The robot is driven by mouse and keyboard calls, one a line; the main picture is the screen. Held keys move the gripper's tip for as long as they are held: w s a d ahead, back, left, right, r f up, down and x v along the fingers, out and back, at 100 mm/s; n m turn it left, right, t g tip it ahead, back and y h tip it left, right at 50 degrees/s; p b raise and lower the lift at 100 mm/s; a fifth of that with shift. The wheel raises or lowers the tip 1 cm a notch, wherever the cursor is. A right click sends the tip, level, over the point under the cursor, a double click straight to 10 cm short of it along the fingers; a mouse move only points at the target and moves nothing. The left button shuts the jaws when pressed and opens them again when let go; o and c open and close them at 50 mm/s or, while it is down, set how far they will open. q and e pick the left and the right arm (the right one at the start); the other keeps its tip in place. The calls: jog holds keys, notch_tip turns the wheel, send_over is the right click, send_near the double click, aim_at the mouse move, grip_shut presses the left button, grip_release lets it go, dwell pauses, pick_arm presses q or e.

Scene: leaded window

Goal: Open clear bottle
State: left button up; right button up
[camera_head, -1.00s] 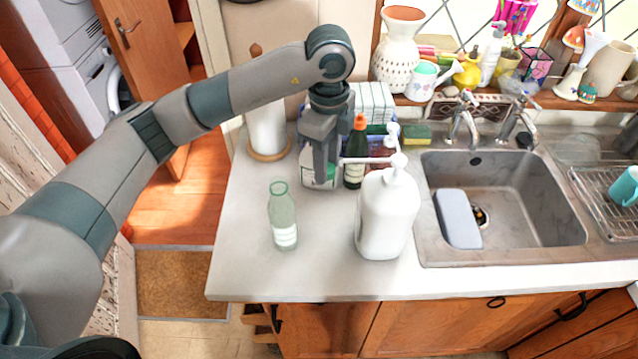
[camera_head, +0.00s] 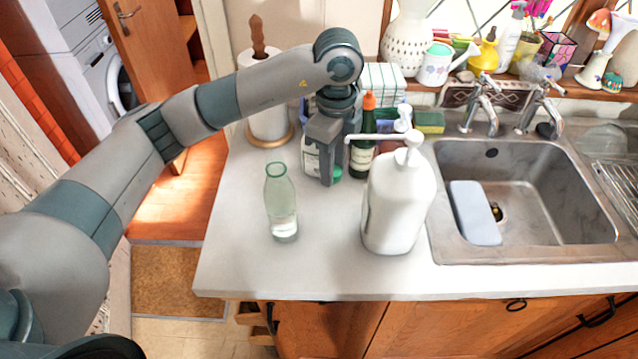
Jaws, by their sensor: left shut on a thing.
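The clear bottle (camera_head: 281,212) stands upright on the worktop, left of the white pump bottle. It is pale green glass with a whitish lower part, and its mouth shows no cap. My left gripper (camera_head: 328,178) points down to the right of and behind the clear bottle, apart from it. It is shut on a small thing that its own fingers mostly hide. A green patch shows at the fingertips, but I cannot tell whether it is held or belongs to the container behind. My right gripper is out of view.
The white pump bottle (camera_head: 396,205) stands close on the right. A dark bottle with an orange top (camera_head: 363,150) and other containers stand behind my gripper. A paper roll holder (camera_head: 268,120) is at the back left. The sink (camera_head: 535,195) is right. The front left worktop is clear.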

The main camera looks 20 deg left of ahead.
aim_at(331, 207)
pick_arm(q)
jog(key=shift+f, duration=0.1)
dwell(0.3)
jog(key=shift+f, duration=0.25)
notch_tip(331, 207, down, 5)
jog(key=shift+r+p, duration=0.2)
jog(key=shift+p, duration=1)
jog(key=shift+f, duration=0.55)
jog(key=shift+f+p, duration=0.7)
jog(key=shift+f, duration=1.15)
jog(key=shift+f, duration=0.1)
